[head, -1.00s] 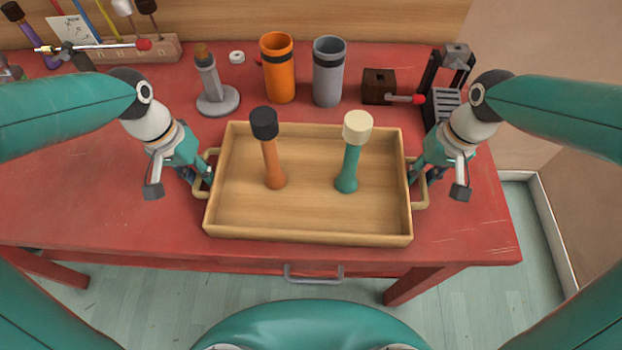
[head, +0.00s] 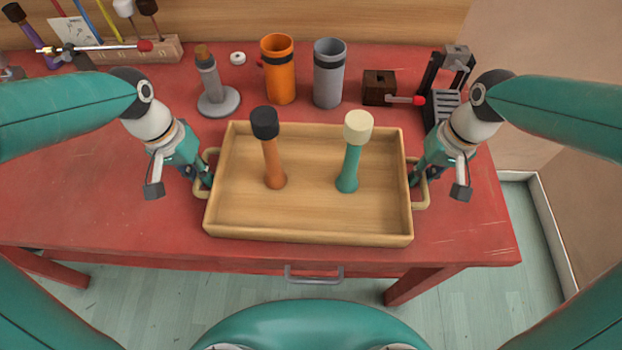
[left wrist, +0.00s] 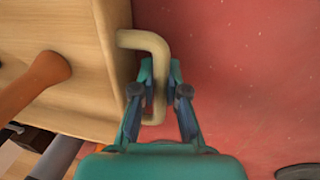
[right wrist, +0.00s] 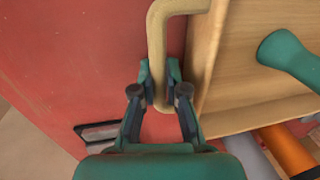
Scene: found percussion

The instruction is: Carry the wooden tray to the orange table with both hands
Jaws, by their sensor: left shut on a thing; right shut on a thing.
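The wooden tray (head: 310,221) is in the middle of the head view, over the front part of the red table. Two mallets stand upright in it: an orange one with a black head (head: 273,160) and a teal one with a cream head (head: 352,160). My left gripper (head: 206,176) is shut on the tray's left handle, which also shows in the left wrist view (left wrist: 155,50). My right gripper (head: 415,174) is shut on the right handle, seen in the right wrist view (right wrist: 157,45). No orange table is in view.
On the red table (head: 90,200), behind the tray, stand a grey post on a round base (head: 218,100), an orange cup (head: 280,75), a grey cup (head: 328,78), a brown block (head: 379,88) and a dark rack (head: 447,85).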

